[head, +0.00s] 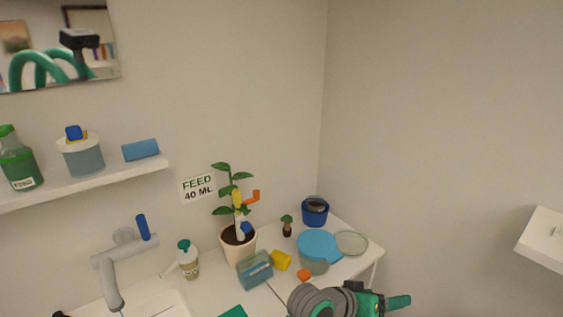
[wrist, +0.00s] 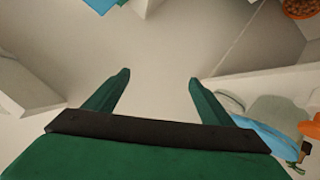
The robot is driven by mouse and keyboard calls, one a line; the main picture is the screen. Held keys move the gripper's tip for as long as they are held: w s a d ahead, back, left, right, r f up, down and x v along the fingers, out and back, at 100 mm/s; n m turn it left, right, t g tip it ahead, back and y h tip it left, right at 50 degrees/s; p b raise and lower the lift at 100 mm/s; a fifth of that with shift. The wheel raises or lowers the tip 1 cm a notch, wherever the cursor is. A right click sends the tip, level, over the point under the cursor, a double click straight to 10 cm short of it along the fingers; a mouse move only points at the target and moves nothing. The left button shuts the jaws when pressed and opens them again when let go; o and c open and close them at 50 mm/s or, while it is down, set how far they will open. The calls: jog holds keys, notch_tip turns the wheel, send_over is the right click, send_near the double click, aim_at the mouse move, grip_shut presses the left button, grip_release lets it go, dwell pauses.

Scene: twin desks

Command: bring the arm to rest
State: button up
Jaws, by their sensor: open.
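My gripper (wrist: 158,82) shows in the wrist view with its two green fingers wide apart and nothing between them. In the head view my gripper (head: 398,302) is at the bottom, just right of the desk's right corner, pointing right. My grey and green arm shows beside it, and its lower part is cut off by the frame edge. The gripper appears apart from the items on the desk.
The desk (head: 345,273) holds a potted plant (head: 238,243), a bottle (head: 188,262), a blue-lidded container (head: 318,247), a glass dish (head: 351,242) and a dark blue pot (head: 315,212). A shelf (head: 110,178) is at left. A white surface (head: 543,240) is at far right, with free room between.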

jog(key=s+a+f+n+t+y, duration=0.8)
jog(key=s+a+f+n+t, duration=0.25)
jog(key=s+a+f, duration=0.55)
jog(key=s+a+r+m+y, duration=0.1)
jog(key=s+a, duration=0.3)
jog(key=s, duration=0.6)
jog(key=s+a+r+m+y, duration=0.1)
jog(key=s+a+m, duration=0.3)
jog(key=s, duration=0.7)
jog(key=shift+a+r+g+y, duration=0.35)
jog(key=shift+a+y, duration=0.15)
jog(key=shift+a, duration=0.3)
